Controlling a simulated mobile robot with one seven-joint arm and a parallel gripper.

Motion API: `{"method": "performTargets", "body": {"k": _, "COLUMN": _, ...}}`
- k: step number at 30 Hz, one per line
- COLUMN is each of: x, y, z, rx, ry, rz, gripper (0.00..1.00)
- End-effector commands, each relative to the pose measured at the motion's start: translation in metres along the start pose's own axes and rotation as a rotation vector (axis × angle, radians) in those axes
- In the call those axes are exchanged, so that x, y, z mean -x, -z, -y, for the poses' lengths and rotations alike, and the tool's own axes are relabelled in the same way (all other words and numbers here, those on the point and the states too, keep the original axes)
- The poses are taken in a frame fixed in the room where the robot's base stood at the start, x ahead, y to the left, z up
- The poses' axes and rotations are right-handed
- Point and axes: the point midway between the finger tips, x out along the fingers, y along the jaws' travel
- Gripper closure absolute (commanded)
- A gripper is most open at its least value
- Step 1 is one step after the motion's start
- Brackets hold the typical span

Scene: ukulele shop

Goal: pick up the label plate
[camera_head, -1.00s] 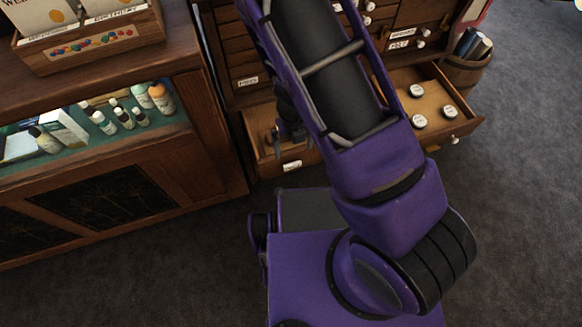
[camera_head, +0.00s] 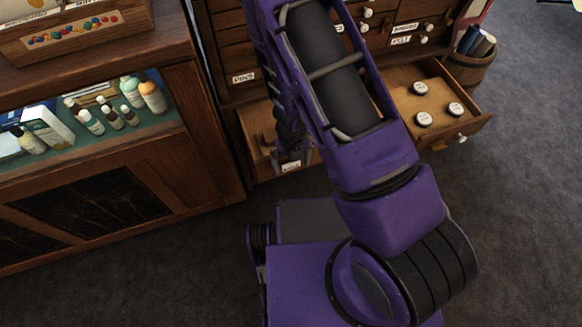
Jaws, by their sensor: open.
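White label plates sit on the fronts of the wooden drawer cabinet. One label plate (camera_head: 291,166) is on the front of the pulled-out lower drawer (camera_head: 262,170), left of my arm. Another label plate (camera_head: 243,78) is on a shut drawer above, at the left. I cannot tell which one the task means. My gripper (camera_head: 291,158) hangs at the front of the open drawer, close to the lower label plate and partly overlapping it in view. It is open, with nothing seen between its fingers. Contact with the plate cannot be made out.
A glass-fronted wooden counter (camera_head: 160,150) with bottles inside stands close at the left. A wooden bin (camera_head: 467,72) stands at the back right. The dark carpet (camera_head: 520,200) at the right is clear.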

Motion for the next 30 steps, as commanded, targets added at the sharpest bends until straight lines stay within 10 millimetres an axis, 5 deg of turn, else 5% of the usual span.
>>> {"method": "performTargets", "body": {"k": 4, "x": 0.002, "y": 0.000, "z": 0.000, "rx": 0.001, "ry": 0.000, "rz": 0.000, "gripper": 0.04}}
{"method": "performTargets", "body": {"k": 17, "x": 0.002, "y": 0.000, "z": 0.000, "rx": 0.001, "ry": 0.000, "rz": 0.000, "gripper": 0.81}}
{"method": "performTargets", "body": {"k": 25, "x": 0.006, "y": 0.000, "z": 0.000, "rx": 0.002, "ry": 0.000, "rz": 0.001, "gripper": 0.82}}
{"method": "performTargets", "body": {"k": 30, "x": 0.034, "y": -0.001, "z": -0.001, "rx": 0.004, "ry": 0.001, "rz": 0.003, "gripper": 0.82}}
